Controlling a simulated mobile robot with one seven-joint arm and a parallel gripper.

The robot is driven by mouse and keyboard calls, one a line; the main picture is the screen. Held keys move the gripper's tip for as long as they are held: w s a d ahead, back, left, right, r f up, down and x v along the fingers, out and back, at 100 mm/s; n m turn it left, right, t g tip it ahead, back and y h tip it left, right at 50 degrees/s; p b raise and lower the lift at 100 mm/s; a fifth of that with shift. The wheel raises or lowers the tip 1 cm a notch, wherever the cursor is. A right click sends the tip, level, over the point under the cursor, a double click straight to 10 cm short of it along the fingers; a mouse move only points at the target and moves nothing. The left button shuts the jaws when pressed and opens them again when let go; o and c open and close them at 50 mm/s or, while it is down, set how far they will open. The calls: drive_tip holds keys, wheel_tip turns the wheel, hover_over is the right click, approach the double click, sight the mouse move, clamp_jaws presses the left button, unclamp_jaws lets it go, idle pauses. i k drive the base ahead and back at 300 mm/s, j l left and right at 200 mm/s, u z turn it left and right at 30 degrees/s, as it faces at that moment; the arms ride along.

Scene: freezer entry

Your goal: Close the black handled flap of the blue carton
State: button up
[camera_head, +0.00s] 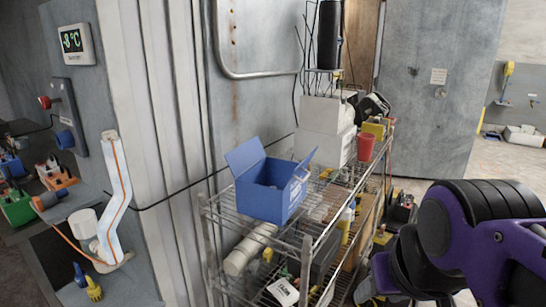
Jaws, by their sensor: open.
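The blue carton (262,200) stands open on the top shelf of a wire rack, in the middle of the view. Its left flap (245,156) is raised and leans outward. Its right flap (300,170) is also raised, tilted up at the carton's right edge. A small pale and dark detail shows near that right edge; I cannot clearly make out a black handle. The inside of the carton is partly visible and dark. Purple and black links of my arm fill the lower right, apart from the carton. My gripper's fingertips are not in view.
The wire rack (214,212) also holds white boxes (322,116) behind the carton, a red cup (365,147) and several items below. A metal wall with a bent pipe (258,75) stands behind. A white device with an orange cable (117,185) stands left. Floor is clear at far right.

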sight(240, 159)
drive_tip(key=z, duration=1.2)
drive_tip(key=k+j+z, duration=0.35)
drive_tip(key=j, duration=0.15)
drive_tip(key=k+j, duration=0.25)
drive_tip(key=j, duration=0.15)
drive_tip(key=k+j, duration=0.2)
drive_tip(key=j, duration=0.2)
drive_tip(key=k+j, duration=0.25)
drive_tip(key=j, duration=0.2)
drive_tip(key=k+j, duration=0.2)
drive_tip(key=j, duration=0.2)
drive_tip(key=k+j, duration=0.25)
drive_tip(key=j, duration=0.15)
drive_tip(key=k+j, duration=0.2)
drive_tip(key=j, duration=0.2)
drive_tip(key=k+j, duration=0.25)
drive_tip(key=j, duration=0.15)
drive_tip(key=i+j, duration=0.1)
drive_tip(key=j, duration=0.25)
drive_tip(key=i+j, duration=0.15)
drive_tip(key=j, duration=0.15)
drive_tip(key=i, duration=0.4)
